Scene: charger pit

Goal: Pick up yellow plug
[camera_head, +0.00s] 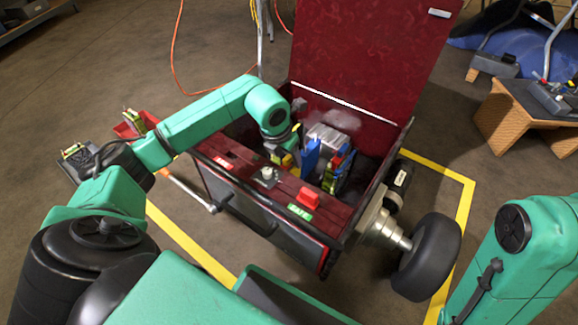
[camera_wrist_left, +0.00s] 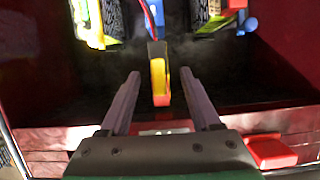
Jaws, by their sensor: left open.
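The yellow plug (camera_wrist_left: 158,82) shows in the left wrist view, set in a dark-edged housing with a reddish lower end. My left gripper (camera_wrist_left: 160,77) is open, with one finger on each side of the plug in the picture and a gap to both. I cannot tell how far the plug lies beyond the fingertips. In the head view my left arm reaches into the red box (camera_head: 236,205), and its gripper is largely hidden by the arm. My right gripper is out of view.
The box's open red lid (camera_head: 350,55) stands at its back. A red block (camera_head: 304,199) and a small knob (camera_head: 266,177) sit on the front rim. Blue, yellow and black parts crowd the inside. A wheel (camera_head: 425,255) stands at the right.

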